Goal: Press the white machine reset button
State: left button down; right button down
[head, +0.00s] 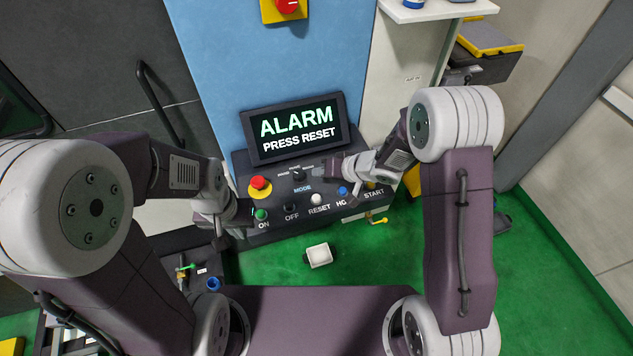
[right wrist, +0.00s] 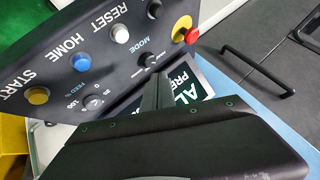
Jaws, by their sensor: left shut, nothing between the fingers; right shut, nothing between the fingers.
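The white reset button (head: 316,198) sits on the dark control panel (head: 285,229), above the label RESET. In the right wrist view the white button (right wrist: 120,33) is in plain sight between a blue and a black button. My right gripper (head: 325,173) is shut and empty over the upper part of the panel, up and slightly right of the white button. In the right wrist view its shut fingers (right wrist: 160,92) point towards the panel and appear apart from the button. My left gripper (head: 246,212) is shut and empty at the panel's left end, close to the green ON button (head: 261,215).
A screen (head: 297,130) above the panel reads ALARM PRESS RESET. A red emergency knob (head: 259,183) on yellow, a black OFF button (head: 291,209), a blue button (head: 343,191) and a mode knob (head: 298,174) surround the white one. A small white box (head: 319,255) is below the panel.

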aim_at(319, 199)
pick_arm(q)
jog(key=shift+s+r, duration=0.1)
jog(key=shift+r, duration=0.3)
pick_arm(e)
jog(key=shift+s+a, duration=0.25)
jog(key=shift+s, duration=0.05)
pick_arm(q)
jog(key=shift+f, duration=0.15)
pick_arm(e)
jog(key=shift+f, duration=0.15)
